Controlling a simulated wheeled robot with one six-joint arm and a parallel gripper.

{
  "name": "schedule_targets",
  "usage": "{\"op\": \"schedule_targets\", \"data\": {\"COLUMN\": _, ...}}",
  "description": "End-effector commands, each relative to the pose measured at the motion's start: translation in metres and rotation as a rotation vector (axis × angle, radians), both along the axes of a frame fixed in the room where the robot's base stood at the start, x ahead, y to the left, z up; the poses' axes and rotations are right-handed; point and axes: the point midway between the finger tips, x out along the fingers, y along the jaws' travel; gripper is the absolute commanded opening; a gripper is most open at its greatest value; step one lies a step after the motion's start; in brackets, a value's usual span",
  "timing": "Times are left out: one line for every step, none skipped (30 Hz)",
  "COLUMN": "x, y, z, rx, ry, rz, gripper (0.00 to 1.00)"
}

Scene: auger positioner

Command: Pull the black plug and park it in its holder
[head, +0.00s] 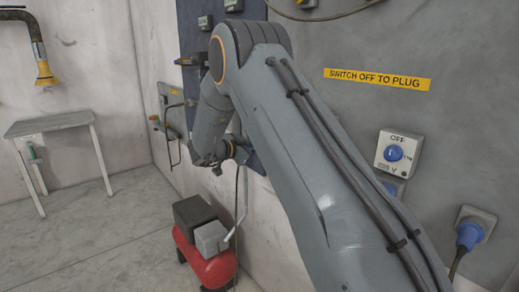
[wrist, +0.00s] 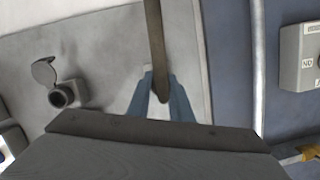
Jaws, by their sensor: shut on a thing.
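My gripper (wrist: 162,102) shows in the wrist view as two blue fingers. They are shut around the lower end of a long dark piece, which looks like the black plug (wrist: 156,55) or its cable. That piece runs up out of the top of the picture. Where the plug ends and the cable begins cannot be told. A grey socket (wrist: 62,95) with its lid raised sits on the panel to the left, apart from the fingers, and looks empty. In the head view my gripper (head: 240,151) is small, beside the dark blue panel. No holder can be made out with certainty.
A blue plug (head: 470,235) sits in a wall socket at right, below a switch box (head: 397,152) marked OFF. A red compressor (head: 207,262) stands on the floor below my arm. A small table (head: 50,123) stands at left. Floor between is clear.

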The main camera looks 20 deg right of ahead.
Motion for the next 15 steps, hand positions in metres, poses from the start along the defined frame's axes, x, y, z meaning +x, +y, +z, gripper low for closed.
{"op": "schedule_targets", "data": {"x": 0.0005, "y": -0.0014, "z": 0.0004, "rx": -0.001, "ry": 0.0, "rz": 0.0, "gripper": 0.0}}
{"op": "schedule_targets", "data": {"x": 0.0006, "y": -0.0021, "z": 0.0004, "rx": -0.001, "ry": 0.0, "rz": 0.0, "gripper": 0.0}}
{"op": "schedule_targets", "data": {"x": 0.0009, "y": -0.0029, "z": 0.0003, "rx": -0.001, "ry": 0.0, "rz": 0.0, "gripper": 0.0}}
{"op": "schedule_targets", "data": {"x": 0.0012, "y": -0.0035, "z": 0.0003, "rx": -0.001, "ry": 0.0, "rz": 0.0, "gripper": 0.0}}
{"op": "schedule_targets", "data": {"x": 0.0014, "y": -0.0042, "z": 0.0003, "rx": -0.001, "ry": 0.0, "rz": 0.0, "gripper": 0.0}}
{"op": "schedule_targets", "data": {"x": 0.0017, "y": -0.005, "z": 0.0003, "rx": -0.001, "ry": 0.0, "rz": 0.0, "gripper": 0.0}}
{"op": "schedule_targets", "data": {"x": 0.0019, "y": -0.0055, "z": 0.0003, "rx": -0.001, "ry": 0.0, "rz": 0.0, "gripper": 0.0}}
{"op": "schedule_targets", "data": {"x": 0.0021, "y": -0.0061, "z": 0.0002, "rx": -0.001, "ry": 0.0, "rz": 0.0, "gripper": 0.0}}
{"op": "schedule_targets", "data": {"x": 0.0025, "y": -0.0069, "z": 0.0002, "rx": -0.001, "ry": 0.0, "rz": 0.0, "gripper": 0.0}}
{"op": "schedule_targets", "data": {"x": 0.0027, "y": -0.0075, "z": 0.0003, "rx": 0.0, "ry": 0.0, "rz": 0.0, "gripper": 0.0}}
{"op": "schedule_targets", "data": {"x": 0.003, "y": -0.0081, "z": 0.0002, "rx": 0.0, "ry": 0.0, "rz": 0.0, "gripper": 0.0}}
{"op": "schedule_targets", "data": {"x": 0.0032, "y": -0.0089, "z": 0.0002, "rx": 0.0, "ry": 0.0, "rz": 0.0, "gripper": 0.0}}
{"op": "schedule_targets", "data": {"x": 0.0036, "y": -0.0095, "z": 0.0002, "rx": 0.0, "ry": 0.0, "rz": 0.0, "gripper": 0.0}}
{"op": "schedule_targets", "data": {"x": 0.0038, "y": -0.0101, "z": 0.0003, "rx": 0.0, "ry": 0.0, "rz": 0.0, "gripper": 0.0}}
{"op": "schedule_targets", "data": {"x": 0.0041, "y": -0.0109, "z": 0.0002, "rx": 0.0, "ry": 0.0, "rz": 0.0, "gripper": 0.0}}
